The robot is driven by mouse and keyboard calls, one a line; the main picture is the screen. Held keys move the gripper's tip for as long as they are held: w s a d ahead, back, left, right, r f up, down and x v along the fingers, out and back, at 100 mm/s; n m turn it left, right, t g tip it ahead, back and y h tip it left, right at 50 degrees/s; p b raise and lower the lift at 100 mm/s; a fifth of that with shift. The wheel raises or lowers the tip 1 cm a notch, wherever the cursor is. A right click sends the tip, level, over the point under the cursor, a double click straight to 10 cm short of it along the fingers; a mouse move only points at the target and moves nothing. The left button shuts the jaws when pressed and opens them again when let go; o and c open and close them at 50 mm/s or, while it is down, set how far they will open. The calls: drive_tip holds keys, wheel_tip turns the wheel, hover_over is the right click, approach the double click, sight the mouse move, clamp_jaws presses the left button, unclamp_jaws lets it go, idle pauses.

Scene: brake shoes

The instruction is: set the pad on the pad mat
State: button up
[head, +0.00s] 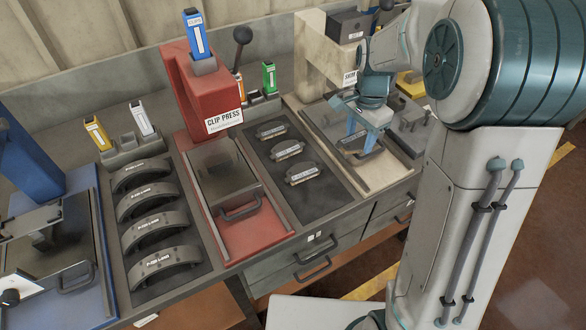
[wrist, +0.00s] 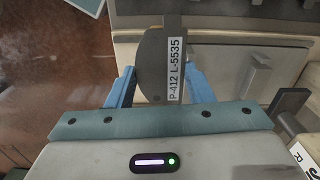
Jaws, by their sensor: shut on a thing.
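My gripper (head: 361,132) is over the cream press's tray in the head view, fingers pointing down. In the wrist view its blue fingers (wrist: 160,88) are shut on a dark, curved-edged pad (wrist: 150,62) with a white label reading "P-412 L-5535". The held pad is hard to make out in the head view. The dark pad mat (head: 322,200) lies to the left of my gripper, between the red and cream presses. Three labelled pads lie on it in a column: far (head: 271,130), middle (head: 287,150) and near (head: 302,174). Bare mat shows at its near end.
The red clip press (head: 190,90) and its handled tray stand left of the mat. The cream press (head: 318,50) stands behind my gripper. Several brake shoes (head: 155,227) lie on another mat further left. Small coloured boxes (head: 269,77) stand behind the pad mat.

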drive_tip(key=p, duration=0.1)
hover_over(322, 199)
wheel_tip(322, 199, down, 7)
drive_tip(key=shift+f, duration=0.1)
drive_tip(key=shift+f+p, duration=0.4)
drive_tip(key=shift+f, duration=1.65)
drive_tip(key=shift+f, duration=0.2)
drive_tip(key=o, duration=1.3)
drive_tip(key=shift+r, duration=0.15)
